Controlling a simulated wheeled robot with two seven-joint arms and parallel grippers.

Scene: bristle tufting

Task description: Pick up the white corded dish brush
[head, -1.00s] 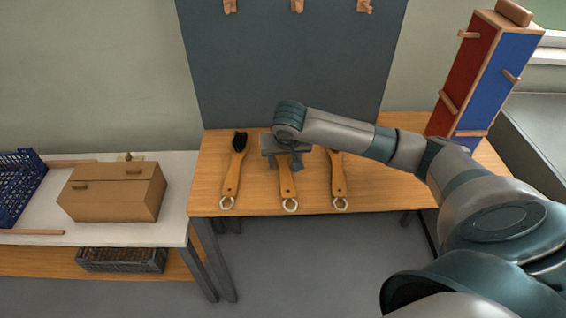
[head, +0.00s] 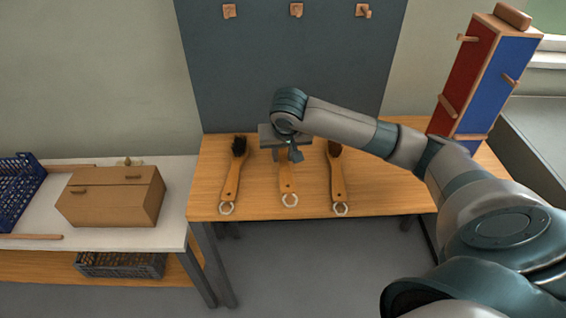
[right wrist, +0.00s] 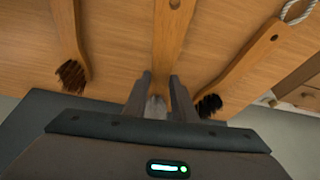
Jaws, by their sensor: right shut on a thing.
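My right gripper (head: 292,152) is shut on the middle brush, whose wooden handle (head: 288,184) points toward the front edge and ends in a pale cord loop (head: 289,200). The hand hides its head in the head view. In the right wrist view my fingers (right wrist: 160,82) sit on both sides of this brush, and its whitish-grey bristles (right wrist: 156,107) show between them. The brush appears slightly raised off the table. A black-bristled brush (head: 231,180) lies to its left and a brown-bristled brush (head: 337,182) to its right. My left gripper is not in view.
The wooden table (head: 395,200) stands before a dark board (head: 290,70) with several pegs. A red and blue tower (head: 480,80) stands at the right rear. A cardboard box (head: 110,200) and a blue crate (head: 18,190) are on the white table at left.

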